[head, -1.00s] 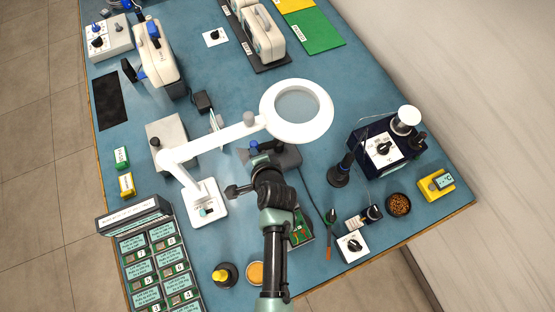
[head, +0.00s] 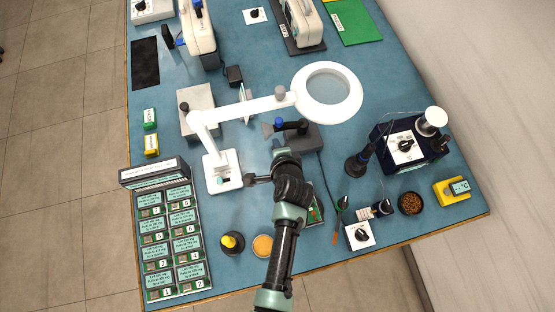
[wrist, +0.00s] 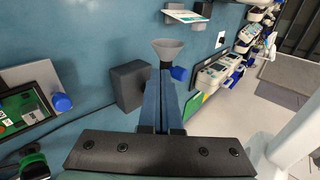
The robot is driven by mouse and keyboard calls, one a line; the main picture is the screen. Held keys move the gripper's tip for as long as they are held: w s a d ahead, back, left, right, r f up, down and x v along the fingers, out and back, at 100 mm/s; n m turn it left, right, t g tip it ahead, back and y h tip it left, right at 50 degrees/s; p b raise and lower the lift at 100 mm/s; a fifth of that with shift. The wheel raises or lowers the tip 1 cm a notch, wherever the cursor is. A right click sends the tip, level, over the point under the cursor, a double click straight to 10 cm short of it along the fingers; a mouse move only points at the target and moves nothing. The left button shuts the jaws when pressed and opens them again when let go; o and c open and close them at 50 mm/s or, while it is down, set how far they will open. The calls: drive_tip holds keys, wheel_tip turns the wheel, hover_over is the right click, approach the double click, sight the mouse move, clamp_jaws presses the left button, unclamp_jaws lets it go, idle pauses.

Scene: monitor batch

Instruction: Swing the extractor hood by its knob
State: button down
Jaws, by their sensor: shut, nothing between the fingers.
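The extractor hood is a dark grey box (head: 304,137) with a short arm, a grey funnel nozzle and a blue knob (head: 279,122) at its left end. It stands in the middle of the bench. In the wrist view, its box (wrist: 130,86) is left of my fingers, the funnel (wrist: 168,48) is just beyond their tips, and the knob (wrist: 180,73) peeks out at their right. My gripper (head: 282,153) is shut and empty, on the near side of the hood. My fingers (wrist: 165,75) hide most of the hood's arm in the wrist view. Contact with the knob cannot be told.
A white magnifier lamp (head: 330,92) reaches over the bench behind the hood. A dark blue soldering station (head: 404,146) and iron stand (head: 357,164) are to the right. A labelled drawer block (head: 168,240) is front left. A green circuit board with another blue knob (wrist: 61,102) lies nearby.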

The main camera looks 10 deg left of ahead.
drive_tip(key=a+v, duration=0.1)
drive_tip(key=v, duration=0.8)
drive_tip(key=shift+a+r, duration=0.15)
drive_tip(key=shift+a, duration=0.1)
drive_tip(key=shift+s, duration=0.2)
drive_tip(key=w+d+r+n+t+h+b, duration=0.1)
drive_tip(key=w+r+n+t, duration=0.3)
drive_tip(key=r, duration=0.7)
drive_tip(key=w+d+r+n+t, duration=0.15)
drive_tip(key=w+r, duration=0.35)
drive_tip(key=r, duration=0.7)
drive_tip(key=w+d+r+n+t+h+b, duration=0.15)
drive_tip(key=w+r+t, duration=0.3)
drive_tip(key=r, duration=0.65)
drive_tip(key=s+r+n+t, duration=0.2)
drive_tip(key=s+r+t, duration=0.1)
drive_tip(key=r, duration=0.7)
drive_tip(key=s+d+r+n+t, duration=0.1)
drive_tip(key=s+r, duration=0.4)
drive_tip(key=r, duration=0.6)
drive_tip(key=s+r+n+t+h, duration=0.1)
drive_tip(key=s+r+n+t, duration=0.2)
drive_tip(key=r, duration=0.7)
drive_tip(key=shift+s+d+r+n+t, duration=0.35)
drive_tip(key=shift+s+t, duration=0.45)
drive_tip(key=shift+s, duration=0.3)
